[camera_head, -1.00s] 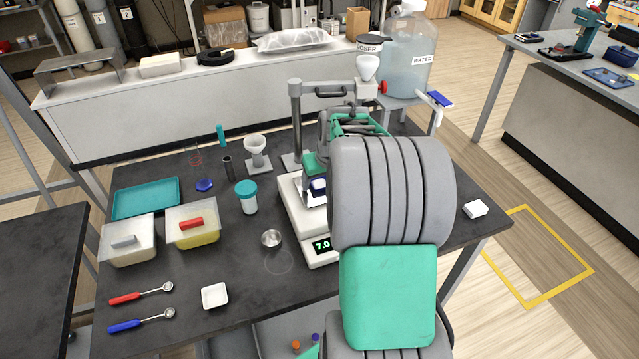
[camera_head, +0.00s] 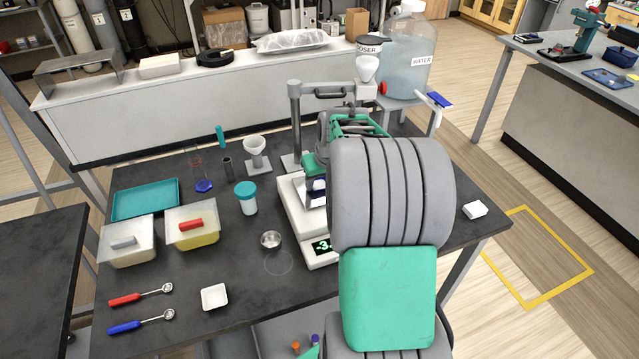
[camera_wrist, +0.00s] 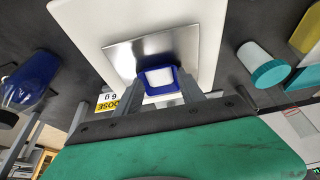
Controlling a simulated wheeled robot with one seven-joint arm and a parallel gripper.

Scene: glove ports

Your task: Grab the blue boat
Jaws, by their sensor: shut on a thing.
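The blue boat (camera_wrist: 160,92) is a small blue-rimmed tray with white inside. In the wrist view it sits between the two fingers of my gripper (camera_wrist: 161,88), which is shut on it. Behind it is the shiny metal plate (camera_wrist: 150,45) of the white balance (camera_wrist: 85,12). In the head view a bit of the boat (camera_head: 318,186) shows over the balance (camera_head: 297,222), just left of my arm. The arm hides my fingers and much of the balance there. Its green display (camera_head: 321,246) shows a reading starting with -3.
A teal-lidded jar (camera_head: 246,197), a metal cup (camera_head: 271,240) and a funnel on a stand (camera_head: 256,152) stand left of the balance. A post with a doser (camera_head: 367,66) rises behind it. White boats lie at front left (camera_head: 214,296) and far right (camera_head: 474,210).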

